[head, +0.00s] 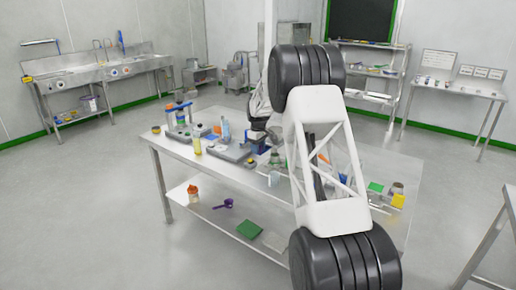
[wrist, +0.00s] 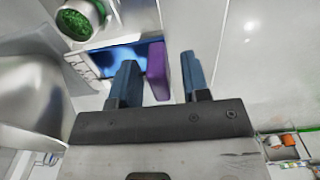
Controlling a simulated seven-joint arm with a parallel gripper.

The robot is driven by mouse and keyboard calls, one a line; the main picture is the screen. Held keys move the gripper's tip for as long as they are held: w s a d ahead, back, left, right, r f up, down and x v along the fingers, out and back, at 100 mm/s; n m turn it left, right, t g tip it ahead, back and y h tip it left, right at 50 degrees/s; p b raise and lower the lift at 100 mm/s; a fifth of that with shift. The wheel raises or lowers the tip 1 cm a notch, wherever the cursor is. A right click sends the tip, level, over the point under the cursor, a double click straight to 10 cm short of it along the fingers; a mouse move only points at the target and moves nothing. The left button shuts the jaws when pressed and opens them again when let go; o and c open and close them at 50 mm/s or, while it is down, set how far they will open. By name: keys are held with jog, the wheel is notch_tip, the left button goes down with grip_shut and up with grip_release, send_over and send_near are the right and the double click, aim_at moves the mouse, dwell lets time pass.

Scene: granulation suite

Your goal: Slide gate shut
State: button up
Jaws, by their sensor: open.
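My gripper (wrist: 160,78) is open in the wrist view, with its two blue fingers apart. A purple upright piece (wrist: 157,70), which may be the gate's handle, shows between the fingers, nearer the left one. I cannot tell whether they touch. Behind it lies a shiny blue part with a pale frame (wrist: 103,62); I cannot tell whether this is the gate or how far open it is. In the head view my arm hides most of this spot, and the fingers cannot be made out.
A rounded metal vessel (wrist: 28,100) is close on the left in the wrist view. A white container of green granules (wrist: 80,20) is at the top left.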

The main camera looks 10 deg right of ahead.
grip_shut()
dwell(0.3)
jog(key=shift+s+d, duration=1)
grip_release()
jog(key=shift+r, duration=0.15)
notch_tip(320, 180, up, 8)
jog(key=shift+f, duration=0.25)
